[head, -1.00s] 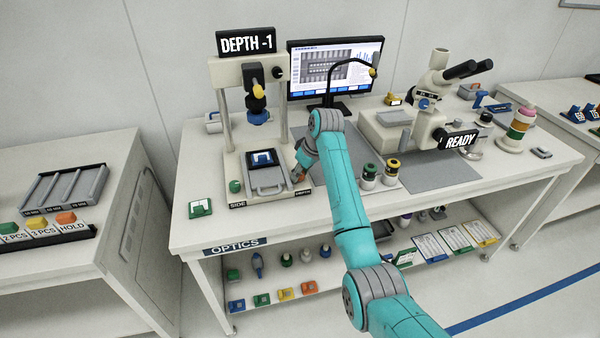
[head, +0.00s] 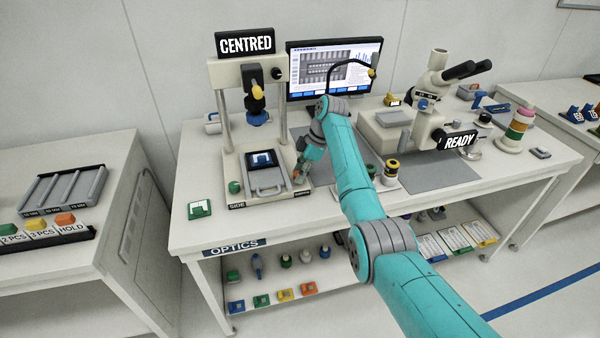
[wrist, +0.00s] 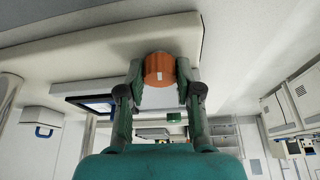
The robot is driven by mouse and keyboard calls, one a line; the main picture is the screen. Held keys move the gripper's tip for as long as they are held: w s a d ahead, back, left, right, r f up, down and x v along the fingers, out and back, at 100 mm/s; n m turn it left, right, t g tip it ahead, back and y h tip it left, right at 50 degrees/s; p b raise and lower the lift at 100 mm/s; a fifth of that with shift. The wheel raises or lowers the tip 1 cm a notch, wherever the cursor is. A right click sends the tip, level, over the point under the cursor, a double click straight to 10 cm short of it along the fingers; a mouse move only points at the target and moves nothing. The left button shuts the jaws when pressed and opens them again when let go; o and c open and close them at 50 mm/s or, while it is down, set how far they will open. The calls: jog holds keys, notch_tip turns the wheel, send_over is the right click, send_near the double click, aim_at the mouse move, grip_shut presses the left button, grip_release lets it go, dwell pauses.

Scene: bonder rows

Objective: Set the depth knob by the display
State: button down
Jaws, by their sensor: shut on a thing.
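The display (head: 245,43) above the left optics station reads "CENTRED". In the wrist view my gripper (wrist: 160,90) is shut on an orange-brown knob (wrist: 159,66) with a small white mark on its face. The knob sits at the edge of a pale station body (wrist: 110,60). In the head view my gripper (head: 301,172) is at the right front corner of the station base, by the small depth label, and the knob is mostly hidden there. A stage with a dark blue screen-like piece (head: 264,160) lies just left of my gripper. A green knob (head: 235,187) is on the base's left side.
A monitor (head: 334,66) stands behind. Small jars (head: 390,172) are beside my arm on the bench. A green block (head: 199,209) lies at the front left.

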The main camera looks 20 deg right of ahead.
jog(key=shift+n, duration=0.5)
jog(key=shift+g, duration=0.3)
jog(key=c, duration=0.8)
grip_release()
jog(key=shift+o, duration=0.2)
jog(key=v, duration=1.2)
